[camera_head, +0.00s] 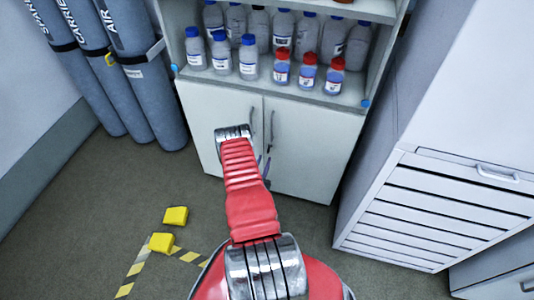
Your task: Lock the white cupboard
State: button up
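The white cupboard (312,157) stands ahead of me, below open shelves. Its two doors look shut and meet at a middle seam, each with a vertical grey handle near that seam. My red arm reaches up to the front of the left door and covers part of it. Small dark parts that seem to be my gripper (265,166) show beside the arm, near the seam and just below the handles. They are too small and too hidden to show whether the fingers are open or touch anything. I cannot make out a lock or key.
Bottles with blue and red caps (282,66) stand on the shelf above the doors. Grey gas cylinders (130,75) stand at left. A white drawer cabinet (440,205) stands at right. Yellow blocks (175,215) and striped tape lie on the floor at lower left.

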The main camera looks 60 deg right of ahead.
aim_at(268, 151)
jog(key=shift+w+d, duration=0.15)
jog(key=shift+d, duration=0.9)
jog(key=shift+w+d, duration=0.2)
jog(key=shift+d, duration=0.8)
jog(key=shift+w+d, duration=0.15)
jog(key=shift+d, duration=0.9)
jog(key=shift+c, duration=0.4)
grip_shut()
